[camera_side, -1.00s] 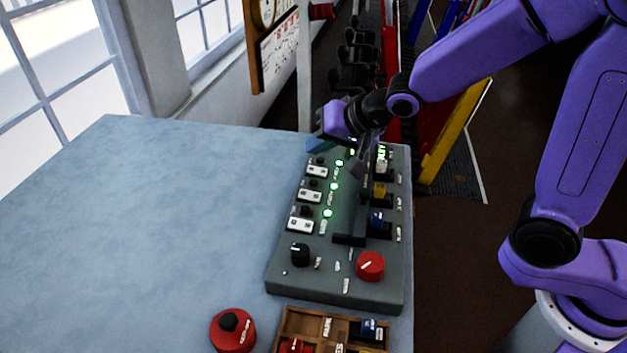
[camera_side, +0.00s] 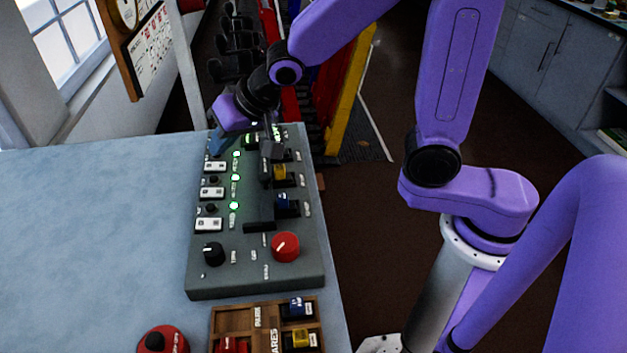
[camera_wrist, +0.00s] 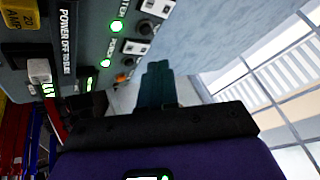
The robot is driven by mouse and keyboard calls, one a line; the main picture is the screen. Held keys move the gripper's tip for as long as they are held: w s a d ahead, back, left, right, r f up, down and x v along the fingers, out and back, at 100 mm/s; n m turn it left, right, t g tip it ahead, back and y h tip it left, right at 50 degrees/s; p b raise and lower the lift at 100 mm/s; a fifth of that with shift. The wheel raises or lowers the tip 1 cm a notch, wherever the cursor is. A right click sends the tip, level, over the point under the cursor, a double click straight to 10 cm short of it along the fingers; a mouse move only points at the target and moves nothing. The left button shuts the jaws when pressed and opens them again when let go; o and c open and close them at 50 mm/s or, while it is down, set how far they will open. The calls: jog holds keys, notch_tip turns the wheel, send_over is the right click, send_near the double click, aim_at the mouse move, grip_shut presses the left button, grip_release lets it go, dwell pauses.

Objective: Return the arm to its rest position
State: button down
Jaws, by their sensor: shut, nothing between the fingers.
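My gripper (camera_side: 217,141) is at the far left corner of the grey control panel (camera_side: 215,280) in the side view. Its teal fingers are shut with nothing between them. They also show in the wrist view (camera_wrist: 157,84), close together, beside the panel's edge. I cannot tell whether they touch the panel. My purple arm reaches over the panel's far end from the right.
The panel carries lit green lamps (camera_side: 235,178), white switches (camera_side: 211,193), a black knob (camera_side: 213,252) and a red knob (camera_side: 285,247). A wooden tray (camera_side: 232,318) and a red round object (camera_side: 163,340) lie in front. The blue table (camera_side: 90,230) is clear at left.

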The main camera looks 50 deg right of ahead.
jog(key=s+d+n+g, duration=0.1)
jog(key=s+d+n, duration=0.1)
jog(key=s, duration=0.1)
jog(key=s+d+n+g, duration=0.1)
jog(key=s+d+n, duration=0.1)
jog(key=s, duration=0.2)
jog(key=s+d+n+g, duration=0.1)
jog(key=s+d+n, duration=0.1)
jog(key=s, duration=0.1)
jog(key=shift+s+f+n+h, duration=0.3)
jog(key=shift+n, duration=0.1)
jog(key=s+d+n+g+h, duration=0.1)
jog(key=s+d+n+g, duration=0.1)
jog(key=s, duration=0.6)
jog(key=s+d+f+n+g+h, duration=0.1)
jog(key=s+d+n+g, duration=0.1)
jog(key=s+d+n, duration=0.3)
jog(key=shift+s+d+f+n, duration=0.25)
jog(key=shift+s+d, duration=0.7)
jog(key=shift+s, duration=0.9)
